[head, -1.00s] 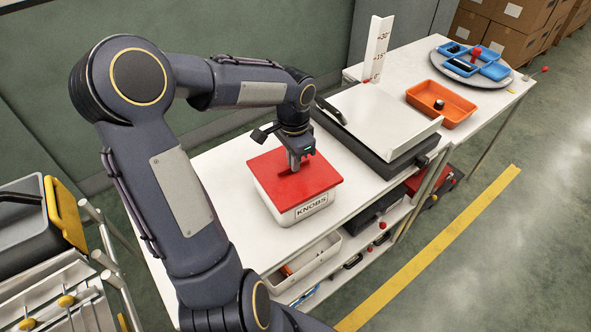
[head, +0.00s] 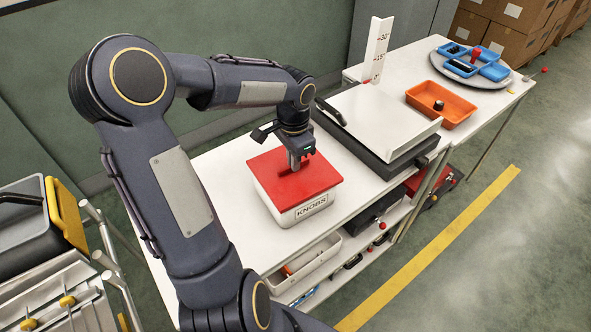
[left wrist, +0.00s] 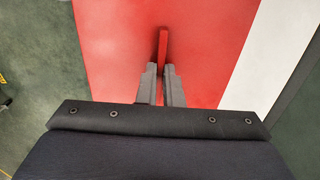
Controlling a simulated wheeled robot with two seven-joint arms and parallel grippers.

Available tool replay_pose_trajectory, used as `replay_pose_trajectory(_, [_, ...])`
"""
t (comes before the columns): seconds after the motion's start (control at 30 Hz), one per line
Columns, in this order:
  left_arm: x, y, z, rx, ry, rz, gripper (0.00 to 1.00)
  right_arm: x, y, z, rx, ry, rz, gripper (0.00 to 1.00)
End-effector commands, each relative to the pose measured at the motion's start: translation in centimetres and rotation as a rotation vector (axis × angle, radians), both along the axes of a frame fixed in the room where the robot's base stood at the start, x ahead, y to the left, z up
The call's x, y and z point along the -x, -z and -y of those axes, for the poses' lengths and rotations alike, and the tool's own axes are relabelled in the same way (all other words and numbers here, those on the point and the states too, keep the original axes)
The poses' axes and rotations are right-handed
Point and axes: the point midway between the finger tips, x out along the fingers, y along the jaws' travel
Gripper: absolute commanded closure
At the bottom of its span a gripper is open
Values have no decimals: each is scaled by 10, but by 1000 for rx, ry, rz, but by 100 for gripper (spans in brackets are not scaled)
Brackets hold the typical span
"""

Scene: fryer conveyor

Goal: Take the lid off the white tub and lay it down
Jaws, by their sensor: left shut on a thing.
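The white tub (head: 296,214), labelled KNOBS, stands on the white table. Its red lid (head: 318,178) lies on top, and the lid also fills much of the left wrist view (left wrist: 112,42). A thin upright red handle (left wrist: 163,48) rises from the lid. My left gripper (head: 294,163) points down over the middle of the lid. In the left wrist view its two fingers (left wrist: 161,82) are shut on the handle from both sides. The lid appears seated on the tub, with no gap visible. My right gripper is in neither view.
A grey and white flat-topped device (head: 375,120) with a black handle stands right of the tub. Beyond it are an orange tray (head: 456,112) and a round grey turntable (head: 508,82) with blue bins. The white table (head: 218,172) is bare left of the tub.

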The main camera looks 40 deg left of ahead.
Motion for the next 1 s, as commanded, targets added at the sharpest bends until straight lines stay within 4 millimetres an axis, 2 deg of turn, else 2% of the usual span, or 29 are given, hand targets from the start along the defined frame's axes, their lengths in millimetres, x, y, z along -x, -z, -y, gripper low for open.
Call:
replay_pose_trajectory(0.8, [0,-53,0,-1,-1,1,100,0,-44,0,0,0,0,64])
replay_pose_trajectory(1.0, [0,-56,0,-1,0,1,100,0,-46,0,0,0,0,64])
